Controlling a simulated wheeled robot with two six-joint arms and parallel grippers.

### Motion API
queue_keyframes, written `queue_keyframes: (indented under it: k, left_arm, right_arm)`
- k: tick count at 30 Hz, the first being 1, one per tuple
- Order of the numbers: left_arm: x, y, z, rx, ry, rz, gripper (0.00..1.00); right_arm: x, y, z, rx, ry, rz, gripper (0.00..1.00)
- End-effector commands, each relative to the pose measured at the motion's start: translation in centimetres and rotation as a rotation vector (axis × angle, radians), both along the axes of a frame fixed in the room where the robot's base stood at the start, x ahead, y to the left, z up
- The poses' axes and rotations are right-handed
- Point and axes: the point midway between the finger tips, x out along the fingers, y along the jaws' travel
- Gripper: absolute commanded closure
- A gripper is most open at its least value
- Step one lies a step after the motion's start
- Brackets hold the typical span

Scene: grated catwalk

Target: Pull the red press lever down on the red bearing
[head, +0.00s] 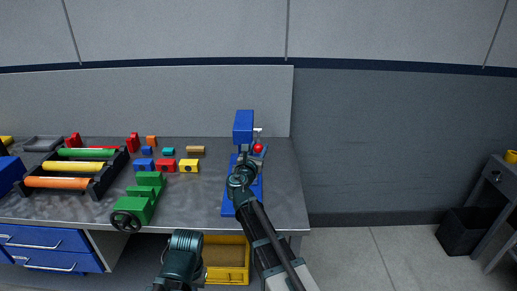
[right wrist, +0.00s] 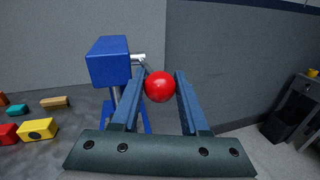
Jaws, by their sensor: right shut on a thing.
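The blue press (head: 243,125) stands at the right of the workbench; it also shows in the right wrist view (right wrist: 108,62). Its lever is a pale metal rod (right wrist: 138,58) ending in a red ball knob (head: 258,148), seen large in the right wrist view (right wrist: 159,86). My right gripper (right wrist: 160,84) is shut on the knob, one finger on each side. A red block (head: 165,165) sits on the bench left of the press. My right arm hides much of the press base, so I cannot tell what lies under the ram. My left gripper's fingers do not show.
A yellow block with a hole (head: 189,166), a blue block (head: 144,165) and a green stepped fixture (head: 141,198) stand left of the press. A black rack (head: 97,185) holds coloured rollers farther left. A yellow bin (head: 226,275) is below the bench.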

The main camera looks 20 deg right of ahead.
Motion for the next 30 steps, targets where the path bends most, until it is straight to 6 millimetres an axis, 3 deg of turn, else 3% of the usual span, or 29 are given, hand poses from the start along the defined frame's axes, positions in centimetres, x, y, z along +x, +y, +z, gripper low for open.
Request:
queue_keyframes:
  k: [3,12,19,27,28,30]
  left_arm:
    - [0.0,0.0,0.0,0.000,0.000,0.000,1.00]
    - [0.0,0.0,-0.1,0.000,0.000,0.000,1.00]
    - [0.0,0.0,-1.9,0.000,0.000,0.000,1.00]
    - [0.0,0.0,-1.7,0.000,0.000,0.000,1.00]
    - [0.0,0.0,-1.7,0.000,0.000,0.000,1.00]
    - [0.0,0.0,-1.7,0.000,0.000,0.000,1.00]
  right_arm:
    - [0.0,0.0,0.0,0.000,0.000,0.000,1.00]
    - [0.0,0.0,-0.1,0.000,0.000,0.000,1.00]
    - [-0.2,0.1,-1.9,0.001,0.000,0.000,1.00]
    - [-0.2,0.1,-1.7,0.003,0.001,0.000,1.00]
    - [-0.2,0.1,-1.7,0.003,0.001,0.000,0.51]
    - [-0.2,0.1,-1.7,0.002,0.000,0.000,0.38]
